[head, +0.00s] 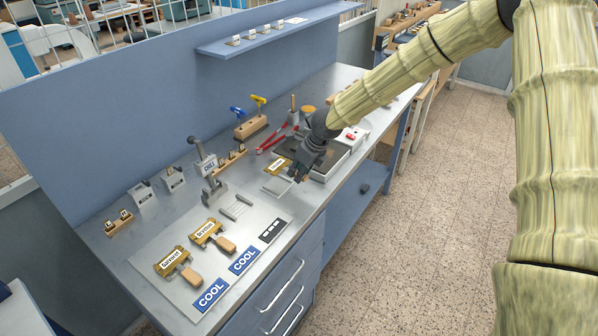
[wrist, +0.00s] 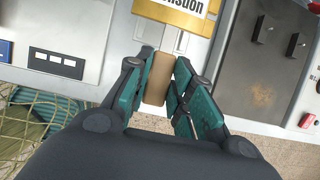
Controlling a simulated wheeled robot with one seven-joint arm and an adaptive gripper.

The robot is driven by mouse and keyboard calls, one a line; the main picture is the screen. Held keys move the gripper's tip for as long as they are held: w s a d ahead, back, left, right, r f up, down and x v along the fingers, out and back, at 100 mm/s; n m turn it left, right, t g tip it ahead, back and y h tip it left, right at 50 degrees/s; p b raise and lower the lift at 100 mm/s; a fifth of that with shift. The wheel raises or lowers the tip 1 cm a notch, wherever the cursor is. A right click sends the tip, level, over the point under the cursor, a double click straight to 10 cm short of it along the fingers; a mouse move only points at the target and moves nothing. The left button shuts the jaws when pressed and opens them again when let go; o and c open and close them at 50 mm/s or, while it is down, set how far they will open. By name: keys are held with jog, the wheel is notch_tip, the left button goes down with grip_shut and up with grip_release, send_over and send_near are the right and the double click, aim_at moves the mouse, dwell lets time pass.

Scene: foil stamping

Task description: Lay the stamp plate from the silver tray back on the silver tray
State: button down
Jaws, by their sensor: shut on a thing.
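The stamp plate (wrist: 180,10) is a brass-yellow plate with a white lettered label and a wooden handle (wrist: 158,78). In the head view the plate (head: 276,168) shows just left of my gripper (head: 296,174). In the wrist view my gripper (wrist: 157,98) is shut on the handle, with teal fingers on both sides. The small silver tray (head: 275,186) lies on the bench below and left of the gripper. Part of a pale silver surface (wrist: 146,36) shows under the plate in the wrist view. I cannot tell whether the plate touches it.
A lever press (head: 210,176) stands behind. A dark-topped hot plate (wrist: 262,65) is close on the right. Red pliers (head: 271,143) lie behind the gripper.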

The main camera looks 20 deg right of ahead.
jog(key=shift+x, duration=0.95)
jog(key=shift+s+d+f+b, duration=0.15)
jog(key=shift+b, duration=0.35)
jog(key=shift+f, duration=0.2)
jog(key=shift+f+b, duration=0.4)
jog(key=shift+f, duration=0.3)
jog(key=shift+f+b, duration=0.35)
jog(key=shift+f, duration=0.25)
jog(key=shift+f+b, duration=0.45)
jog(key=shift+f, duration=0.6)
jog(key=c, duration=1.2)
grip_release()
